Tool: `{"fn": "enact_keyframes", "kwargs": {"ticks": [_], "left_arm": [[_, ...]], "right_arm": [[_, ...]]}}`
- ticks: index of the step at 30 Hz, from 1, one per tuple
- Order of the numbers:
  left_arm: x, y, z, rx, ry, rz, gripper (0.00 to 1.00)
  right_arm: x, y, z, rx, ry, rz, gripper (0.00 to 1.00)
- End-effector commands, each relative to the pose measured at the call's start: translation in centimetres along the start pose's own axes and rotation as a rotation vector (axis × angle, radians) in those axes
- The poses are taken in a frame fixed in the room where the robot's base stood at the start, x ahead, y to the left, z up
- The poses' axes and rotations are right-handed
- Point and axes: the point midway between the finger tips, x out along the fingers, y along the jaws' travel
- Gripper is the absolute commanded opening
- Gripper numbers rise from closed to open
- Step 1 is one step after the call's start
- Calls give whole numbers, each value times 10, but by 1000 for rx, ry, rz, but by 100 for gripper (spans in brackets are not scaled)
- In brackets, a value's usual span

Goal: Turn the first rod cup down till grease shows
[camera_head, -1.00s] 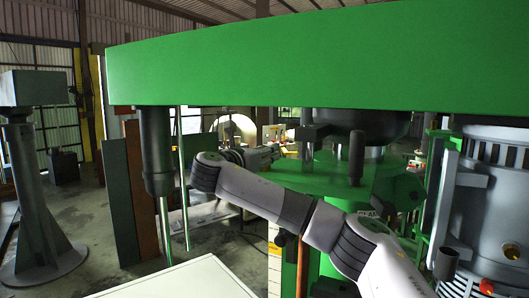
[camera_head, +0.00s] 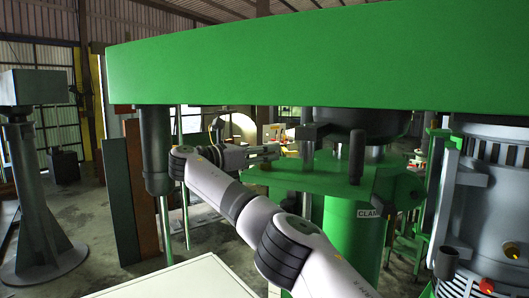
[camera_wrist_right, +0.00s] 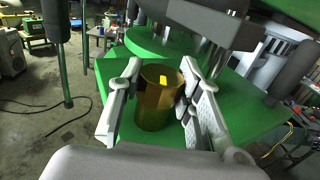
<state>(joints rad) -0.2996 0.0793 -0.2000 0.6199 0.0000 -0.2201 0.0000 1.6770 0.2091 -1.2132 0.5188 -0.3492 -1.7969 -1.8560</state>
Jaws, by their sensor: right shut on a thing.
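The rod cup (camera_wrist_right: 152,108), a brass-coloured cylinder, stands upright over the green plate in the right wrist view. My right gripper (camera_wrist_right: 158,88) is shut on it, with one finger on each side. A small bright yellow patch shows on the cup's upper part; I cannot tell whether it is grease or a reflection. In the head view my right gripper (camera_head: 272,152) points right, at the left edge of the green plate (camera_head: 325,173). The cup is too small to make out clearly there. My left gripper is out of view.
A wide green beam (camera_head: 320,55) spans above my arm. A dark upright handle (camera_head: 357,157) stands over the plate. A grey motor (camera_head: 490,200) is at right.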

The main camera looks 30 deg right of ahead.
Motion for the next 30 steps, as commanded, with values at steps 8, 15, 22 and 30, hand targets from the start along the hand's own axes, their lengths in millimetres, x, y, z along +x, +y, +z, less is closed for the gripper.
{"fn": "enact_keyframes", "kwargs": {"ticks": [8, 15, 22, 30], "left_arm": [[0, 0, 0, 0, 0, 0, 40], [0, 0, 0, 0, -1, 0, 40], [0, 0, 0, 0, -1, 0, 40], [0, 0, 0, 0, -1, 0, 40]], "right_arm": [[0, 0, -2, -1, 4, -31, 4], [0, 0, -1, 0, 3, -35, 4], [0, 0, -1, 0, 4, -35, 4], [0, 0, -1, 0, 2, -35, 47]]}}
